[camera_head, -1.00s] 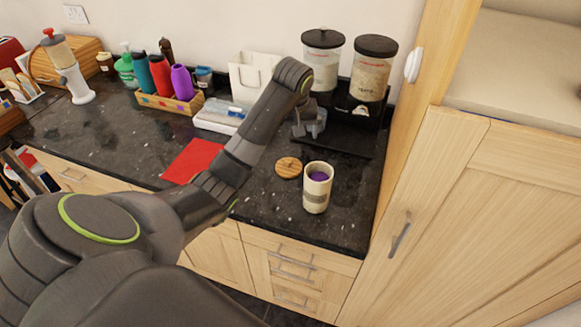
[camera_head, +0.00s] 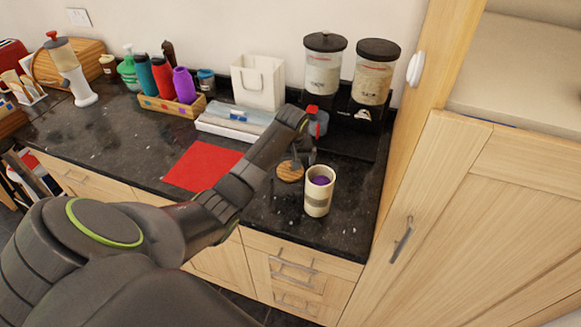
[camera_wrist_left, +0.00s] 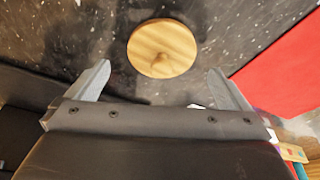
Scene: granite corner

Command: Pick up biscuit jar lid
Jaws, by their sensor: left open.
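The biscuit jar lid (camera_head: 290,172) is a round wooden disc lying flat on the dark granite worktop. It also shows in the left wrist view (camera_wrist_left: 162,48), with a small knob on top. The open biscuit jar (camera_head: 318,192) stands upright just right of the lid, cream-coloured with something purple inside. My left gripper (camera_head: 298,160) is over the lid's far side in the head view and partly overlaps it. In the left wrist view its two fingers (camera_wrist_left: 158,82) are spread apart and empty, with the lid ahead of them. My right gripper is not in view.
A red mat (camera_head: 203,166) lies left of the lid. A black stand (camera_head: 350,140) with two clear dispensers (camera_head: 374,75) is behind. A tall wooden cupboard (camera_head: 470,210) bounds the right.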

